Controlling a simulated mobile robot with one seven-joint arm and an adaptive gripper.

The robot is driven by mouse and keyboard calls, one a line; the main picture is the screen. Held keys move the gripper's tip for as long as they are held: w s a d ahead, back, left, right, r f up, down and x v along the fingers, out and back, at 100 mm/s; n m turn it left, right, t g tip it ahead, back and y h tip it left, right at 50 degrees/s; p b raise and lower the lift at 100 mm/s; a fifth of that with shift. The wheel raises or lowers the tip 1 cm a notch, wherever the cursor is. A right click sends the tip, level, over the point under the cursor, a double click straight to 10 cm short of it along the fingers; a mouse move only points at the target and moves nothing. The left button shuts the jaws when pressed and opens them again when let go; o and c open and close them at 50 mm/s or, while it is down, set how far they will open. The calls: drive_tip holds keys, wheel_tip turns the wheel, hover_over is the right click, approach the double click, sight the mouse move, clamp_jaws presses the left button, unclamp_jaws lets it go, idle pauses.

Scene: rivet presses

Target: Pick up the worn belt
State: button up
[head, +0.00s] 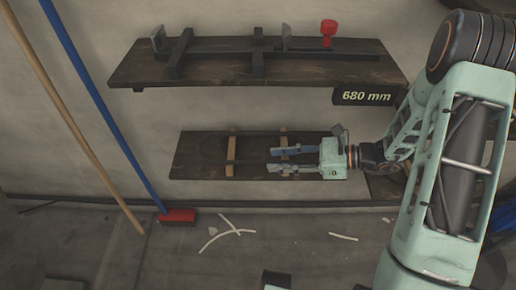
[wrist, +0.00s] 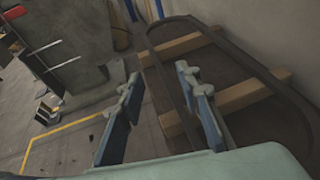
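The worn belt (wrist: 250,53) is a dark loop lying across two light wooden blocks on the lower shelf, in the wrist view. In the head view it is hard to pick out against the dark board. My gripper (head: 271,160) is over the right part of that shelf, its fingers pointing left and spread apart. In the wrist view the open fingers (wrist: 158,75) are near the loop's left strand. I cannot tell whether that strand lies between them or below them. Nothing is visibly held.
The lower shelf (head: 200,145) is against the wall. Above it, the upper shelf (head: 140,70) carries dark metal parts and a red piece (head: 328,30). A "680 mm" sign (head: 366,96) hangs there. A blue-handled broom (head: 110,110) leans at left. Pale scraps (head: 222,236) lie on the floor.

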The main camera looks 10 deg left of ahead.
sight(262, 162)
drive_tip(key=b+x, duration=0.1)
drive_tip(key=x, duration=0.4)
drive_tip(key=shift+c, duration=0.7)
clamp_jaws()
